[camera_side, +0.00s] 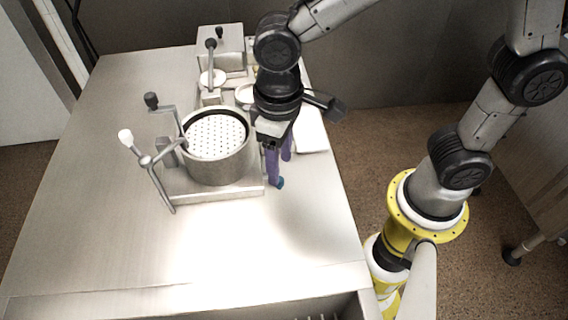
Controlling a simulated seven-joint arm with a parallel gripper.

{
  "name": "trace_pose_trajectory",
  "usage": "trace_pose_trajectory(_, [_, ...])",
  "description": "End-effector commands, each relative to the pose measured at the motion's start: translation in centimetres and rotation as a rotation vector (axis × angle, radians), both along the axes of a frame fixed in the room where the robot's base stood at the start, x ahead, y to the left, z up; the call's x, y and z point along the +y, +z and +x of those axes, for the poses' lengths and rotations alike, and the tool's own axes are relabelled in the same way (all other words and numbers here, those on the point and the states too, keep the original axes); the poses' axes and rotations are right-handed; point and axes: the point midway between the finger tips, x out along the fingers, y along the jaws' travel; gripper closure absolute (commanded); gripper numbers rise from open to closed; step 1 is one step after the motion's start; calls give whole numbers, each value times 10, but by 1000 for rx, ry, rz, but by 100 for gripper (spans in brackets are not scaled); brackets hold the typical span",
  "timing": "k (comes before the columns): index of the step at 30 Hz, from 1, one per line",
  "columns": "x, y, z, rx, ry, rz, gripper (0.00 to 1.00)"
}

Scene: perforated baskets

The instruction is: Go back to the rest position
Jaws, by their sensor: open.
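My gripper (280,182) points down over the steel table, just right of a round metal pot. Its two purple fingers are apart, and I see nothing between them. The pot (219,172) stands upright on a flat metal base, and a white perforated basket (216,135) sits inside its dark rim. From this angle I cannot tell whether the fingertips touch the base's right edge.
A lever with a white knob (125,136) and one with a black knob (151,100) stand left of the pot. A metal box device (220,48) is behind. The table (75,215) is clear at the left and front. An open drawer or bin (318,312) lies at the front edge.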

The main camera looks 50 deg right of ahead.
Motion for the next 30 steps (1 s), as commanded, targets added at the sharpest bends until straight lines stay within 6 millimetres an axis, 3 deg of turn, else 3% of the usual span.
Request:
trace_pose_trajectory(11, [-1, 3, 1, -1, -4, 0, 43])
trace_pose_trajectory(14, [-10, 10, 8, -20, -41, 14, 43])
trace_pose_trajectory(17, [-36, 38, 18, -92, -131, 57, 43])
trace_pose_trajectory(20, [-78, 70, 14, -188, -242, 99, 43])
trace_pose_trajectory(24, [-133, 101, -15, -332, -344, 127, 43])
trace_pose_trajectory(30, [-176, 109, -66, -485, -381, 105, 43])
